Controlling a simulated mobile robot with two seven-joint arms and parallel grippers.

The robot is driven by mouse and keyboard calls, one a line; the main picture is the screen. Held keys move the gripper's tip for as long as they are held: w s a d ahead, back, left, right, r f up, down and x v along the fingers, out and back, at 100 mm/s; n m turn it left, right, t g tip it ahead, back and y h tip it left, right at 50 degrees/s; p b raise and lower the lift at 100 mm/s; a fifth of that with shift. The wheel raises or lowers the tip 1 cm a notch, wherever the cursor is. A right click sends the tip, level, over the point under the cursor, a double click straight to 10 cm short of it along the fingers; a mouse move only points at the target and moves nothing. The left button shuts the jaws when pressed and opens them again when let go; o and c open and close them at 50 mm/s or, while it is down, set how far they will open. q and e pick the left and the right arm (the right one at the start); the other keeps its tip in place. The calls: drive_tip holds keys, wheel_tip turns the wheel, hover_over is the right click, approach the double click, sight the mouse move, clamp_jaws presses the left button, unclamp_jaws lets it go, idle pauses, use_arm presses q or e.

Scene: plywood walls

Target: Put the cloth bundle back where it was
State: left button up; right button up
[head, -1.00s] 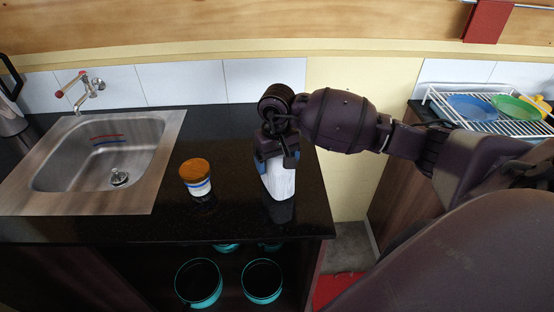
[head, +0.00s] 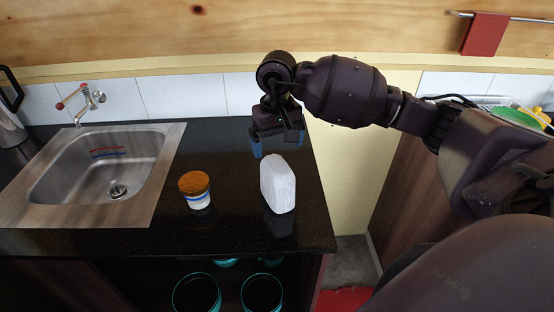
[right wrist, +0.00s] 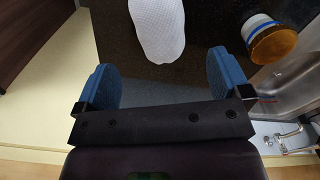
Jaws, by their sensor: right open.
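The white cloth bundle (head: 278,184) stands upright on the black countertop (head: 235,228), right of the lidded jar. It also shows at the top of the right wrist view (right wrist: 158,28), with its far end cut off by the frame. My right gripper (head: 277,150) is open and empty, above and behind the bundle and apart from it. Its two blue fingers (right wrist: 160,90) are spread wide in the right wrist view, with bare counter between them. My left gripper is not in view.
A jar with a wooden lid (head: 195,190) stands left of the bundle; it also shows in the right wrist view (right wrist: 270,40). A sink (head: 100,175) lies further left. Teal pots (head: 196,293) sit under the counter. A dish rack with plates (head: 515,115) is at the right.

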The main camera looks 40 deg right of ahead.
wheel_tip(320, 180, up, 2)
drive_tip(key=shift+r, duration=0.2)
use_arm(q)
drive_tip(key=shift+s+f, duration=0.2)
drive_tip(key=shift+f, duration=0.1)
use_arm(e)
drive_tip(key=shift+r, duration=0.15)
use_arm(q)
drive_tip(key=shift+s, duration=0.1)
